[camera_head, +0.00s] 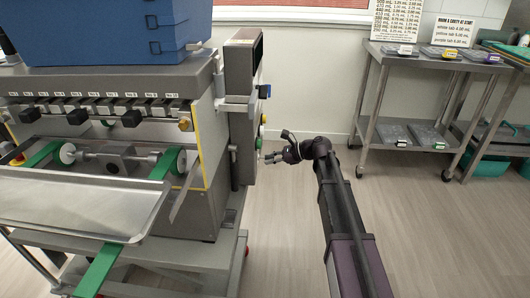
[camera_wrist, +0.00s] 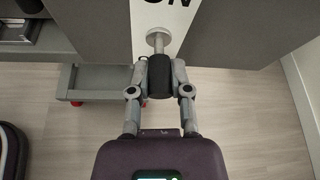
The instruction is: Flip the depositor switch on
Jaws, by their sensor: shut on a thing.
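The depositor (camera_head: 222,150) is the large grey machine at the left of the head view. Its side panel faces my gripper (camera_head: 272,157), which reaches in from the right. In the wrist view the switch (camera_wrist: 158,72) has a round metal base, a short metal stem and a black handle. A white label (camera_wrist: 145,14) with "ON" sits beside the base, its top cut off by the frame. My gripper (camera_wrist: 160,80) is shut on the black handle, one finger on each side. In the head view the switch is too small to make out clearly.
A blue bin (camera_head: 115,32) sits on top of the depositor. A metal tray (camera_head: 75,205) juts from its front. A steel cart (camera_head: 378,130) with several trays stands against the back wall. The floor (camera_head: 430,225) right of my arm is clear.

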